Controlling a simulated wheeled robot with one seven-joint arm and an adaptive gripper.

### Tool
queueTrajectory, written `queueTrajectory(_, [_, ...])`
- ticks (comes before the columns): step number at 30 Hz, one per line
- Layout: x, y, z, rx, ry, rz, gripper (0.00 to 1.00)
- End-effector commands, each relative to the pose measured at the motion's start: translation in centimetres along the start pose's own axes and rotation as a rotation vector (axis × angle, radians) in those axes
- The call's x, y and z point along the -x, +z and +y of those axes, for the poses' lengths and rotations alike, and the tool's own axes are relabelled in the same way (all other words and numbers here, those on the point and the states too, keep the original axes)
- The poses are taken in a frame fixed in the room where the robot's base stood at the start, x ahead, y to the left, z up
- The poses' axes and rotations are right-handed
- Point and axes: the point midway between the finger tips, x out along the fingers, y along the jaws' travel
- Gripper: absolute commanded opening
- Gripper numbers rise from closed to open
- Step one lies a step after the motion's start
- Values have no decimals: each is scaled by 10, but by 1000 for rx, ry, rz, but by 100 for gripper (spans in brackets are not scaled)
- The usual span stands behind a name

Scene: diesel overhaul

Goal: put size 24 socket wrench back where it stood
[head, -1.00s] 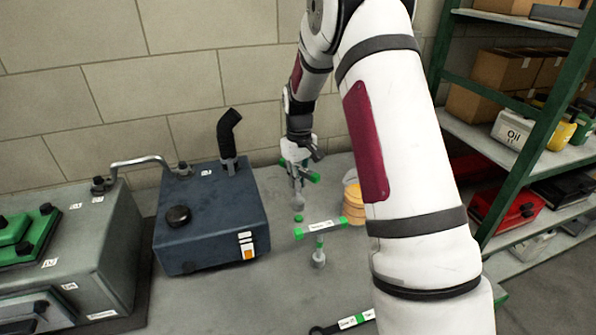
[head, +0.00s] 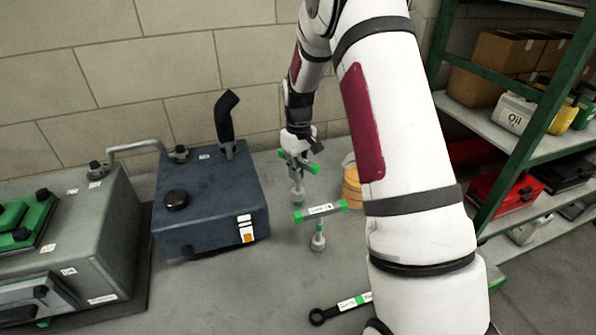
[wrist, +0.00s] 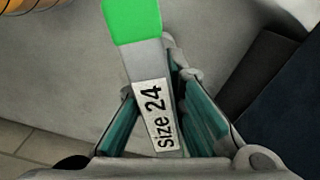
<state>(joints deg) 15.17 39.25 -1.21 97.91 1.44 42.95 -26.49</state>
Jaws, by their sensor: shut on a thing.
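My gripper (head: 297,152) is shut on the size 24 socket wrench, a T-handled tool with green ends. In the wrist view the wrench handle (wrist: 150,85), with its "size 24" label and one green end, lies between my fingers. In the head view the wrench (head: 297,186) hangs upright under my gripper, its grey socket end low over the bench; I cannot tell if it touches. A second T-handled wrench (head: 320,211) with green ends and a label stands upright nearer the camera, apart from the held one. Its label is too small to read.
A dark blue tank (head: 210,205) stands to the left, a grey engine block (head: 90,240) further left. Orange rings (head: 352,187) sit to the right, partly behind my arm. A labelled ring wrench (head: 340,306) lies in front. Shelves (head: 520,140) stand right.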

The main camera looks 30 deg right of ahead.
Motion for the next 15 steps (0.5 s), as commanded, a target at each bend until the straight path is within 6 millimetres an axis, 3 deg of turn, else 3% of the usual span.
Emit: queueTrajectory(15, [-10,0,0,0,0,-1,0])
